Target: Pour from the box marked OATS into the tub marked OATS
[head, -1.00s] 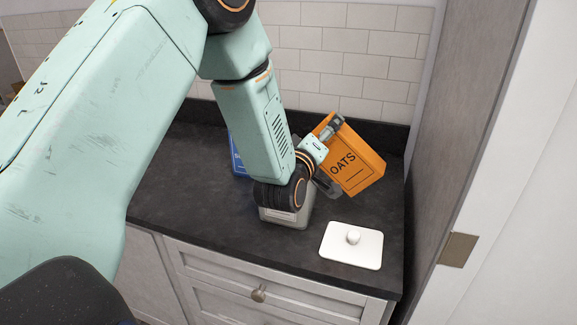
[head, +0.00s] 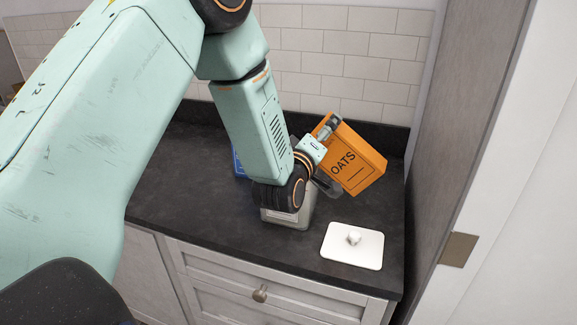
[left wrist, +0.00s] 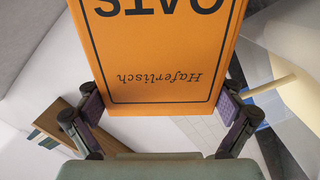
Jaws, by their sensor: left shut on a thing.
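The orange box marked OATS (head: 358,160) is held by my left gripper (head: 333,159), tilted above the counter at the right. In the left wrist view the box (left wrist: 160,50) fills the space between the two fingers of the gripper (left wrist: 160,110), its lettering upside down. A grey tub (head: 296,217) stands on the counter below and to the left of the box, partly hidden behind my left wrist. I cannot read a mark on its label. No falling oats show. My right gripper is not in view.
A white lid with a knob (head: 352,246) lies on the counter near its front right edge. A blue item (head: 238,163) stands behind my left arm, mostly hidden. A tall cabinet side (head: 460,130) bounds the counter on the right. The counter (head: 190,185) is bare at left.

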